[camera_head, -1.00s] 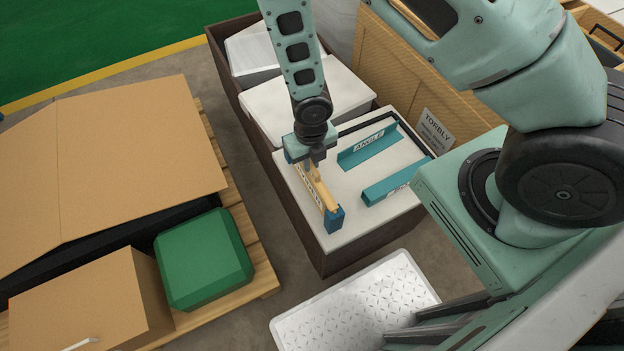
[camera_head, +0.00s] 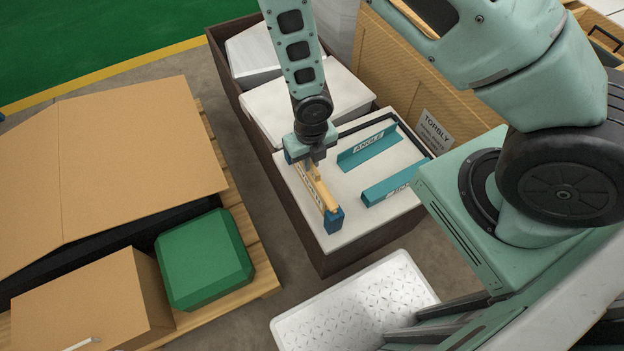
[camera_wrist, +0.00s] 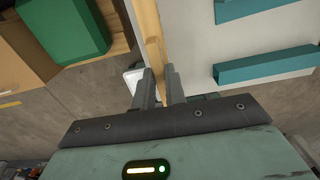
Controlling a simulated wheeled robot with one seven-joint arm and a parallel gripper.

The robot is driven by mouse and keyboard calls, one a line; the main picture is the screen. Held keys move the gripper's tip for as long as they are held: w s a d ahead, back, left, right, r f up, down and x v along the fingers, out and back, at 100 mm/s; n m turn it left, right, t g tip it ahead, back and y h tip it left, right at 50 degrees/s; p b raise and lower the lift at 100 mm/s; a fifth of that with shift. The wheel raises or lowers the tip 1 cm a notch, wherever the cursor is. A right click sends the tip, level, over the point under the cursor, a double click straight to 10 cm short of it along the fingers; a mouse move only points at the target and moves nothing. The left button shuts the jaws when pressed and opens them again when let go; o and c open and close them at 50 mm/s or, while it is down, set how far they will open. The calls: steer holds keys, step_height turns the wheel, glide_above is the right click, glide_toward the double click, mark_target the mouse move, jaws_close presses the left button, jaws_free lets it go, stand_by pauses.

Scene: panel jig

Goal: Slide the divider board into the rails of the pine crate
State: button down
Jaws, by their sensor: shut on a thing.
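My gripper (camera_head: 314,163) is shut on a narrow light-wood board (camera_head: 322,190), gripping it from above along its edge. The board has lettering on its left side and a blue block (camera_head: 335,220) at its near end. In the wrist view, the board (camera_wrist: 149,30) runs up the picture from between my fingers (camera_wrist: 159,86). The board is at the left edge of a pale-topped dark box (camera_head: 345,222); I cannot tell whether it touches the top. My gripper hides its far part. I cannot make out the pine crate's rails for certain.
Two teal angle pieces (camera_head: 368,147) (camera_head: 394,184) lie on the pale top, right of the board. A tan panel (camera_head: 385,60) with a TORBLY sign (camera_head: 434,130) stands behind. Cartons (camera_head: 110,150) and a green box (camera_head: 203,260) fill the left.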

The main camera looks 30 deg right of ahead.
steer(key=shift+r, duration=0.25)
step_height(320, 180, up, 11)
steer(key=p, duration=0.9)
steer(key=shift+f, duration=0.15)
stand_by(1.0)
